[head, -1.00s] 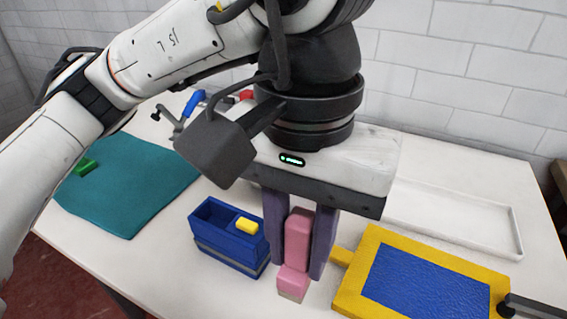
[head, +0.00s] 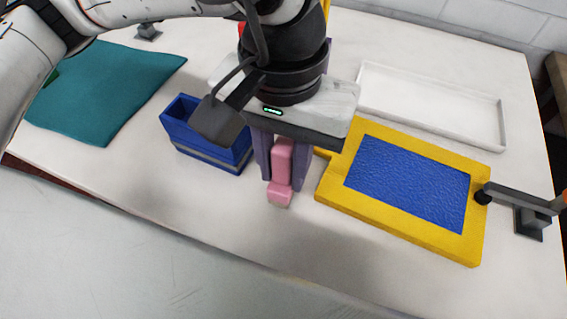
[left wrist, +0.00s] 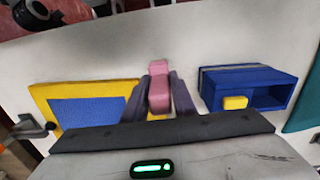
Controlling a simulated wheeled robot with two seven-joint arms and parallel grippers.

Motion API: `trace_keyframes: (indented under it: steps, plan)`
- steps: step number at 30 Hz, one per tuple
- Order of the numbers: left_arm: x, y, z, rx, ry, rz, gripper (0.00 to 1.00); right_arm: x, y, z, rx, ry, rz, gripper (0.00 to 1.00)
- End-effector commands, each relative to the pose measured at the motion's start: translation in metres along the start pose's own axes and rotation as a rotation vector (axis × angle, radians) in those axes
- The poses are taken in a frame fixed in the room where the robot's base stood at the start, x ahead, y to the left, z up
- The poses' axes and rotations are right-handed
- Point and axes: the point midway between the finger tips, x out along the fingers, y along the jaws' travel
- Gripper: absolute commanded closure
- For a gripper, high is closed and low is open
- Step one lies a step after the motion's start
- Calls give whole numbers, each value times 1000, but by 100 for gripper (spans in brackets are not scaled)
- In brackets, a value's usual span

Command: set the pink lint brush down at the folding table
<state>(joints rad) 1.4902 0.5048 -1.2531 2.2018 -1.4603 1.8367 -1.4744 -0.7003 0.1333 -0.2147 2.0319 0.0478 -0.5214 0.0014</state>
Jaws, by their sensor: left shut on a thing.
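My left gripper (head: 277,180) points down, its purple fingers shut on the pink lint brush (head: 281,160). The brush is upright between the fingers, its wider head lowest. It is over the white folding table (head: 400,268), between a blue bin and a yellow-framed board; I cannot tell whether its head touches the table. The left wrist view also shows the brush (left wrist: 159,88) between the fingers (left wrist: 160,98). My right gripper is not in view.
The blue bin (head: 205,142) stands close left of the gripper. The yellow frame with a blue panel (head: 408,185) lies close right, a clamp (head: 525,210) at its right edge. A white tray (head: 430,103) lies behind, a teal cloth (head: 95,90) far left. The table's front is bare.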

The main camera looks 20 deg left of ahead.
Motion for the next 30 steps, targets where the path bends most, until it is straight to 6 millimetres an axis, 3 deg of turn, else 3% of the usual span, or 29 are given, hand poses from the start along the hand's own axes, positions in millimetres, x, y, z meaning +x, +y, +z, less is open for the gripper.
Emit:
trace_keyframes:
  steps: [12,13,16,25,30]
  plan:
    - [9,0,0,0,2,1,100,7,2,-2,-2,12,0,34]
    - [8,0,0,0,2,1,72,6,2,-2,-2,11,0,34]
    - [7,0,0,0,2,1,57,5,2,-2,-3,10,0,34]
    - [6,0,0,0,2,1,57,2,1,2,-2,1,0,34]
    - [-7,1,-1,0,4,2,57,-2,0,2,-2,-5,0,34]
